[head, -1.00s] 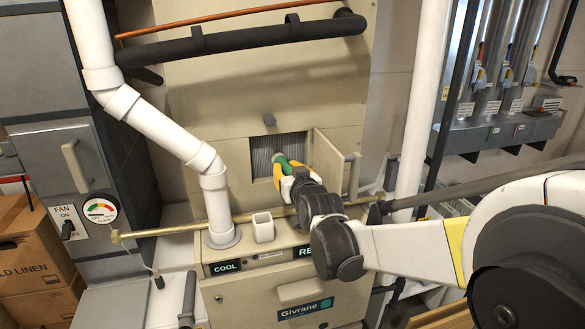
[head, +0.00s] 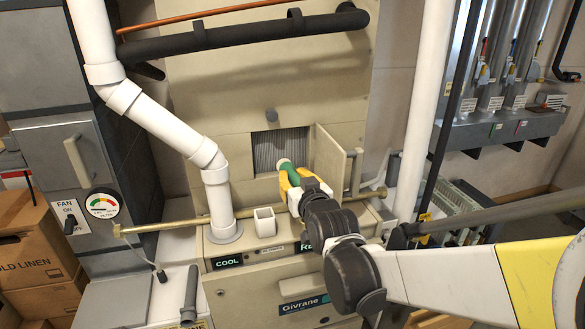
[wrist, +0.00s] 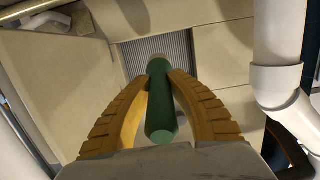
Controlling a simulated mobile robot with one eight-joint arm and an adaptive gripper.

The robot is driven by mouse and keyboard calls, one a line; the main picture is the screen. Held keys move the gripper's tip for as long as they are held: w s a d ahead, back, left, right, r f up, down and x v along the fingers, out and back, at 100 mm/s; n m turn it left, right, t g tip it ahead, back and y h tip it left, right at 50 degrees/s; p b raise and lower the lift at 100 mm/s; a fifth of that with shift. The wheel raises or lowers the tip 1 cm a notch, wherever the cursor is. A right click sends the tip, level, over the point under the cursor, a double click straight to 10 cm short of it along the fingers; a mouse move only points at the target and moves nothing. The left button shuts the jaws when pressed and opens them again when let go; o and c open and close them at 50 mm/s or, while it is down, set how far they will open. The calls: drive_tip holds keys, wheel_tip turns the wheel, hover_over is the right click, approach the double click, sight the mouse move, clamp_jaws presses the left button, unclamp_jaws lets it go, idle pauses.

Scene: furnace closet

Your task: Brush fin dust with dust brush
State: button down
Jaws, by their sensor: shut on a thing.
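My gripper (head: 289,177) has yellow fingers and is shut on the green handle of the dust brush (head: 297,168). In the wrist view the brush (wrist: 160,105) lies between both fingers (wrist: 161,88), its pale far end toward the fins. The grey ribbed fins (head: 281,150) show in a square opening in the beige furnace cabinet, with a small door (head: 329,157) swung open on the right. The fins also show in the wrist view (wrist: 205,50). In the head view the brush head is just below and in front of the opening. I cannot tell whether it touches anything, and no dust is clearly visible.
A white pipe (head: 217,195) stands left of the opening, beside a small white square cup (head: 265,222). A brass pipe (head: 180,225) runs across below. A black pipe (head: 240,38) crosses above. A tall white pipe (head: 424,110) stands at right.

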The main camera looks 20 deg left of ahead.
drive_tip(key=f+v, duration=0.1)
drive_tip(key=v, duration=0.8)
drive_tip(key=shift+s+p, duration=0.2)
drive_tip(key=shift+p, duration=0.1)
drive_tip(key=shift+d+f, duration=0.1)
drive_tip(key=shift+f, duration=0.05)
